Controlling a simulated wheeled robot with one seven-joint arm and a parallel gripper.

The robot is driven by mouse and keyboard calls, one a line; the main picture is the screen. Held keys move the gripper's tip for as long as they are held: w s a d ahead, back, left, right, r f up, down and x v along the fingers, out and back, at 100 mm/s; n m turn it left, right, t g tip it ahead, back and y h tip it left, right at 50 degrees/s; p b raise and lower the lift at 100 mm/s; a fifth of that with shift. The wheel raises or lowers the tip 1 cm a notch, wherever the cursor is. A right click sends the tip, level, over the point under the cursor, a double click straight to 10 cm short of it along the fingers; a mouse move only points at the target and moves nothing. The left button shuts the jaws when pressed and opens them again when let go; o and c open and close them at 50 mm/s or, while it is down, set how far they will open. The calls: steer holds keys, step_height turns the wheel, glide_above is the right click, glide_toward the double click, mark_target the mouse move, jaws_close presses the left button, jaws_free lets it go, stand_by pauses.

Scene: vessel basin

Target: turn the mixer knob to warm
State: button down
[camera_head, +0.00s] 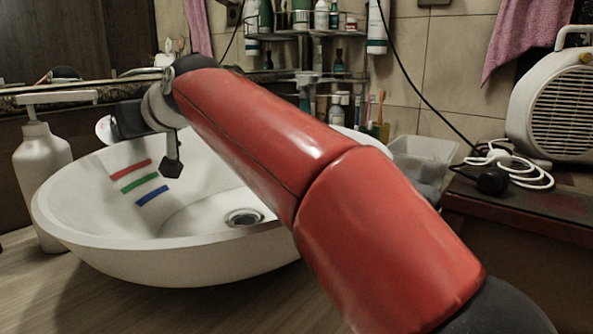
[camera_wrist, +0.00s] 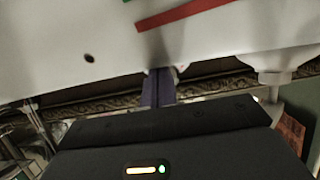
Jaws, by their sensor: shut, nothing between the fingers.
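I cannot make out the mixer knob in either view; my red arm covers much of the area behind the basin. The white basin (camera_head: 190,262) has red, green and blue stripes on its inner left wall. My gripper (camera_head: 172,168) points down over the back left part of the basin, to the right of the stripes. In the wrist view its dark fingers (camera_wrist: 157,88) are together with nothing between them, near the basin wall (camera_wrist: 45,35).
A white pump bottle (camera_head: 40,175) stands left of the basin. A corner rack (camera_head: 300,34) with bottles is at the back. A clear container (camera_head: 422,155) and a white heater (camera_head: 553,105) with a cable are on the right. The counter in front is clear.

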steer(key=d+r, duration=0.1)
steer(key=s+r+p, duration=0.1)
steer(key=s+d+r, duration=0.1)
steer(key=r, duration=0.1)
steer(key=shift+s+d, duration=0.1)
steer(key=shift+d, duration=0.2)
steer(key=shift+w+a+f+b, duration=0.25)
steer(key=shift+w+a+f, duration=0.05)
steer(key=shift+a+f, duration=0.4)
steer(key=shift+w+a+f+b, duration=0.2)
steer(key=shift+w+a+f, duration=0.1)
steer(key=shift+a+f, duration=0.35)
steer(key=shift+w+a+f+b, duration=0.3)
steer(key=shift+a+f, duration=0.25)
steer(key=shift+f, duration=0.3)
steer(key=shift+w+a+r+p, duration=0.15)
steer(key=shift+r+p, duration=0.05)
steer(key=shift+p, duration=0.2)
